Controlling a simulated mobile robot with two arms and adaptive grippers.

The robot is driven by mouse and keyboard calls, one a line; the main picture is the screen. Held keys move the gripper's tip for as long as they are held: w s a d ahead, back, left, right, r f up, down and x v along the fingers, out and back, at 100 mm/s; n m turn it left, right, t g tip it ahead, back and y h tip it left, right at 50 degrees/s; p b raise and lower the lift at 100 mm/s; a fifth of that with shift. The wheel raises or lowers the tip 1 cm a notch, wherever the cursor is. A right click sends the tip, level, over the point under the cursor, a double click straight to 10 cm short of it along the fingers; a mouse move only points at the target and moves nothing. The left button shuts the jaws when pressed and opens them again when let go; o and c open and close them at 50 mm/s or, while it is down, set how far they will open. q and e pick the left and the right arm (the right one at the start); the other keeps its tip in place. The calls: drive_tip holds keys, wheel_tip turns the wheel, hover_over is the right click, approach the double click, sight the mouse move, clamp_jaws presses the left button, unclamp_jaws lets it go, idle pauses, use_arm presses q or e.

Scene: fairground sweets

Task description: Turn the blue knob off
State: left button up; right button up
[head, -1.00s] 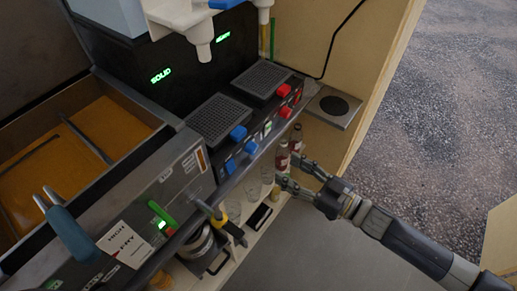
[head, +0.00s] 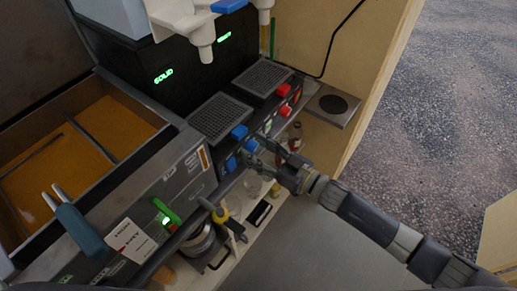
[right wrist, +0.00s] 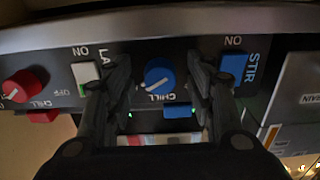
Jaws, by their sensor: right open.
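The blue knob (right wrist: 159,76) is round with a white pointer line and sits on a dark panel by an upside-down CHILL label. Its pointer slants to the lower left in the right wrist view. My right gripper (right wrist: 159,84) is open, with one finger on each side of the knob; I cannot tell if they touch it. In the head view, my right gripper (head: 257,152) is at the machine's front panel, by the blue knob (head: 251,145), partly covering the controls. My left gripper is not in view.
A blue STIR switch (right wrist: 234,68) and a white lamp switch (right wrist: 87,75) flank the fingers closely. A red knob (right wrist: 24,86) is farther left. A bottle (head: 295,137) and glass (head: 253,186) stand below the panel. The floor to the right is clear.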

drive_tip(key=shift+c, duration=0.2)
drive_tip(key=c, duration=1)
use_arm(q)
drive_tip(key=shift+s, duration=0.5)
use_arm(e)
drive_tip(key=shift+c, duration=0.2)
